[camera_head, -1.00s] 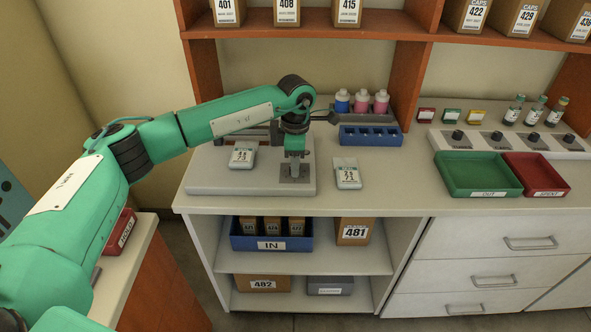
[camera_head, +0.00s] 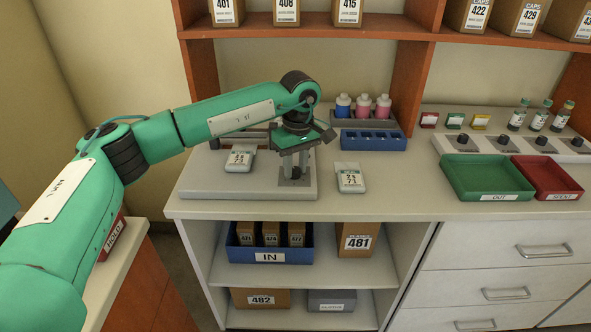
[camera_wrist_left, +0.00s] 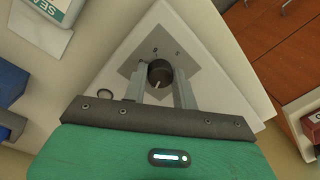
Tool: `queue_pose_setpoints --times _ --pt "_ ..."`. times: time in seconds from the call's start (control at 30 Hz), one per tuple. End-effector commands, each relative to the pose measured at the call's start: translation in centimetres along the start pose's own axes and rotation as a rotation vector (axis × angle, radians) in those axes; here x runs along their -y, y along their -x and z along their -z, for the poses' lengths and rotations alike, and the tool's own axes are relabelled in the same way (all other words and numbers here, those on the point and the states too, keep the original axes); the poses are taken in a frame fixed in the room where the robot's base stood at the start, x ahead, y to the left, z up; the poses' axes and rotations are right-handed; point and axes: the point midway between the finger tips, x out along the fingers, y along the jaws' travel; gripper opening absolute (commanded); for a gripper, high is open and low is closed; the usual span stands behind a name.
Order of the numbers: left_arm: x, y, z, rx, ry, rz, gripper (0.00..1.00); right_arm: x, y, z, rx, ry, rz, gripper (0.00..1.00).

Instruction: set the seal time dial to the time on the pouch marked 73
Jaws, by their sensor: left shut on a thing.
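The seal time dial is a small dark knob (camera_wrist_left: 160,73) with a white pointer line, on a grey square plate of the pale sealer (camera_head: 210,190). My left gripper (camera_head: 292,176) points straight down at it; in the left wrist view its fingers (camera_wrist_left: 160,88) are shut on the knob from both sides. A white pouch (camera_head: 240,158) lies on the sealer left of the gripper. Another white pouch (camera_head: 350,178) lies on the counter to the right. Their printed numbers are too small to read surely. My right gripper is out of view.
A blue rack (camera_head: 372,139) and several bottles stand behind the right pouch. A green OUT tray (camera_head: 485,180) and a red tray (camera_head: 548,177) sit further right. The counter between right pouch and green tray is clear.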

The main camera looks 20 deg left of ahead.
Motion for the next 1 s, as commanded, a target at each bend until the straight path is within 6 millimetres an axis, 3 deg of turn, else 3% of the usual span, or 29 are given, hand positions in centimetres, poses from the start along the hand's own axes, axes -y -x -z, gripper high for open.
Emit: queue_pose_setpoints --times 0.6,1.0 --pt "0.1 0.0 0.0 -0.032 -0.557 -0.001 0.05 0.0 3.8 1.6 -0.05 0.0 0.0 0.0" --pt "0.2 0.1 0.1 -0.043 -0.763 -0.001 0.05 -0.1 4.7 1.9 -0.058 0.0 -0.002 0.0"
